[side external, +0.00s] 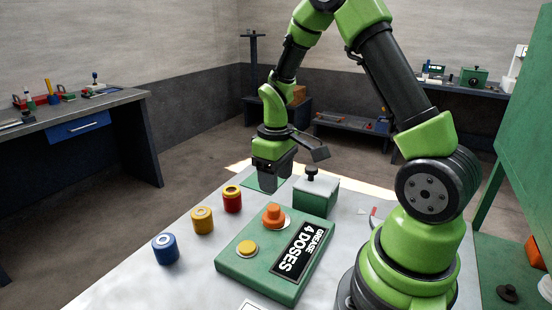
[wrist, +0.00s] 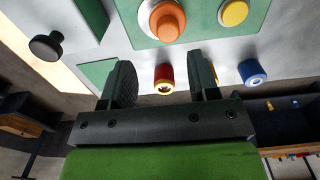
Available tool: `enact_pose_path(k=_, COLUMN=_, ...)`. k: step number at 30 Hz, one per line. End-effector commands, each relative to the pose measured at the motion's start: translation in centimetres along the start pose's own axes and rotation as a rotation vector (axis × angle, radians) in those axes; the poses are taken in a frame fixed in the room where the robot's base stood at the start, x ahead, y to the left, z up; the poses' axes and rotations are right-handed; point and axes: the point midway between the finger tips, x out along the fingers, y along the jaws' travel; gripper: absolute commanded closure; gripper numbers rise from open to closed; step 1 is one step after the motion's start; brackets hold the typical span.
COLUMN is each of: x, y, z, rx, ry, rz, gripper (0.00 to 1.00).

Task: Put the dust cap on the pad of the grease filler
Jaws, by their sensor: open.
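A green panel (side external: 253,272) labelled "GREASE 4 DOSES" lies on the pale table. It carries an orange stepped knob (side external: 273,215) on a white ring and a yellow round button (side external: 247,249). The knob (wrist: 167,22) and button (wrist: 234,12) also show in the wrist view. A flat green square (side external: 262,182) lies on the table near my gripper. I cannot tell for certain which part is the dust cap or the filler's pad. My gripper (side external: 270,188) is open and empty above the table, behind the panel; its fingers (wrist: 160,62) are apart in the wrist view.
Red (side external: 232,199), yellow (side external: 203,220) and blue (side external: 165,248) cylinders stand in a row left of the panel. A green box (side external: 316,198) with a black knob (side external: 311,173) stands right of my gripper. The table's front left is clear.

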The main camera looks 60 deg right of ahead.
Motion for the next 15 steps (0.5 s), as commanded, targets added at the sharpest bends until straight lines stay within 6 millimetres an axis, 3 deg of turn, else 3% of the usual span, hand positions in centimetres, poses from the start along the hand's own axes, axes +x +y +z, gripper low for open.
enact_pose_path(k=3, x=-2.4, y=0.0, z=-0.1, rx=0.0, ry=0.007, rz=0.002, gripper=0.45)
enact_pose_path(k=10, x=-4.8, y=-0.1, z=0.0, rx=0.002, ry=0.009, rz=0.001, gripper=0.45)
enact_pose_path(k=15, x=-8.4, y=-2.2, z=0.7, rx=0.049, ry=0.097, rz=0.003, gripper=0.45)
